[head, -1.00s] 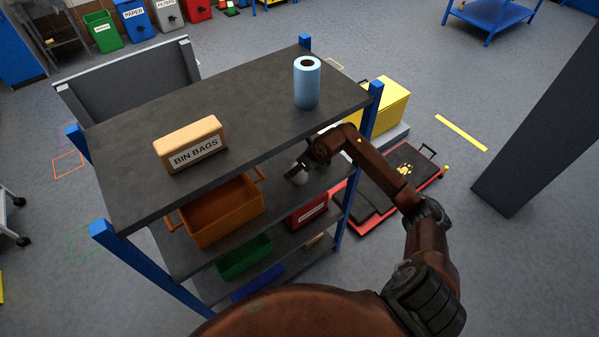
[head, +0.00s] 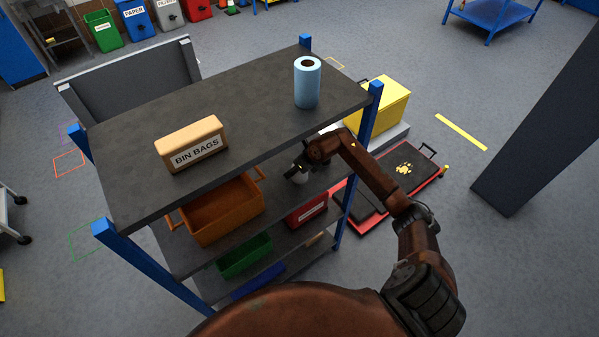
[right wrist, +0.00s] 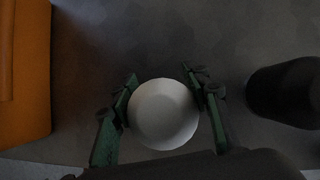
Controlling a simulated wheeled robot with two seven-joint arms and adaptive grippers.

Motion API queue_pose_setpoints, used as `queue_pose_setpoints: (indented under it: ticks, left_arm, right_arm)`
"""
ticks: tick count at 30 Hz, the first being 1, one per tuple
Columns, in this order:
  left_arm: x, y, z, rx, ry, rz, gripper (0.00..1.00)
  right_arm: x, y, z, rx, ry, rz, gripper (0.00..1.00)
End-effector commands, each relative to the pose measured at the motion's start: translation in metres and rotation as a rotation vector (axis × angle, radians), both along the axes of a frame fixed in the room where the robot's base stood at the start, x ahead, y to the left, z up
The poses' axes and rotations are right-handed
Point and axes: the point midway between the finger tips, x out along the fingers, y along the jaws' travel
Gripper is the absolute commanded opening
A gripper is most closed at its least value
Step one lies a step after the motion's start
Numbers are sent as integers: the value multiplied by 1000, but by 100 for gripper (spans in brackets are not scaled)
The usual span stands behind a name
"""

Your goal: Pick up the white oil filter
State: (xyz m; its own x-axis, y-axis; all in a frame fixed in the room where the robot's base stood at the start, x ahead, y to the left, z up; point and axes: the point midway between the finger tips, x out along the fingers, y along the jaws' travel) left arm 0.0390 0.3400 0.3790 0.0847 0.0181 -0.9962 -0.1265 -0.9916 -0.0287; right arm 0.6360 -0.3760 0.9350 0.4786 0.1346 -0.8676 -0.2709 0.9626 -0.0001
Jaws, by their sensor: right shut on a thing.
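The white oil filter (right wrist: 163,114) shows in the right wrist view as a round pale top between the two green fingers. My right gripper (right wrist: 163,92) is shut on it, with one finger against each side. In the head view the filter (head: 299,177) is a small pale shape at the second shelf, partly hidden by my right gripper (head: 297,168). I cannot tell whether it touches the shelf. My left gripper is out of view.
An orange bin (head: 222,210) stands left of the filter on the same shelf. A dark rounded object (right wrist: 284,92) stands to its right. The top shelf (head: 240,120) overhangs behind, carrying a blue roll (head: 307,84) and a bin bags box (head: 191,145). A blue post (head: 369,118) is close to my right arm.

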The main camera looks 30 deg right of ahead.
Motion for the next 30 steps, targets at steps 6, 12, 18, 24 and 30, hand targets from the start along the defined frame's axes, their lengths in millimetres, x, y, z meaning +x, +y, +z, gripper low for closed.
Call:
queue_pose_setpoints:
  ticks: [6,12,18,24,30]
  left_arm:
    - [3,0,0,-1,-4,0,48]
    - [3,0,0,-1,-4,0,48]
    - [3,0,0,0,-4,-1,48]
    - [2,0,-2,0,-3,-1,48]
    - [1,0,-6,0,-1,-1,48]
  right_arm:
    - [0,0,0,0,0,0,17]
    - [0,0,1,1,-2,0,6]
    - [0,0,1,1,-2,0,6]
    - [2,-1,11,-3,-4,1,6]
    - [-28,-10,14,-4,2,0,6]
